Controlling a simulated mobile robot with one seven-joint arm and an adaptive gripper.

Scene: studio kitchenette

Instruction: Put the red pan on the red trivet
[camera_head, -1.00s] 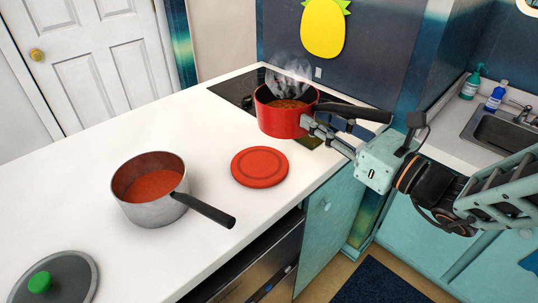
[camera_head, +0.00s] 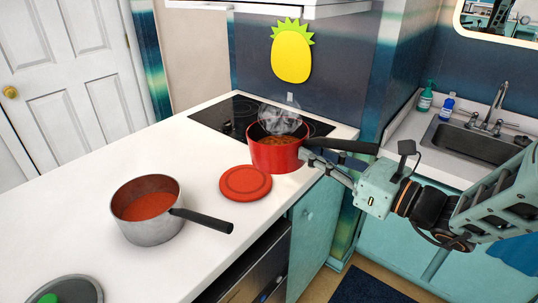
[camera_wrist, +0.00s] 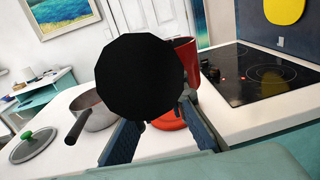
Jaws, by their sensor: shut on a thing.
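The red pan (camera_head: 272,157), with brown food and steam in it, is just behind and right of the red trivet (camera_head: 245,183), by the cooktop's front edge. I cannot tell whether its base touches the counter. My gripper (camera_head: 318,160) is shut on the pan's black handle (camera_head: 350,146). The flat red trivet lies bare on the white counter. In the wrist view the handle's dark round end (camera_wrist: 140,78) hides much of the red pan (camera_wrist: 186,48), and the trivet (camera_wrist: 170,121) shows between the fingers.
A steel pot (camera_head: 150,228) of red sauce stands left of the trivet, its handle pointing right. A lid with a green knob (camera_head: 70,291) lies at the near left. The black cooktop (camera_head: 215,115) is behind the pan. The sink (camera_head: 470,145) is at right.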

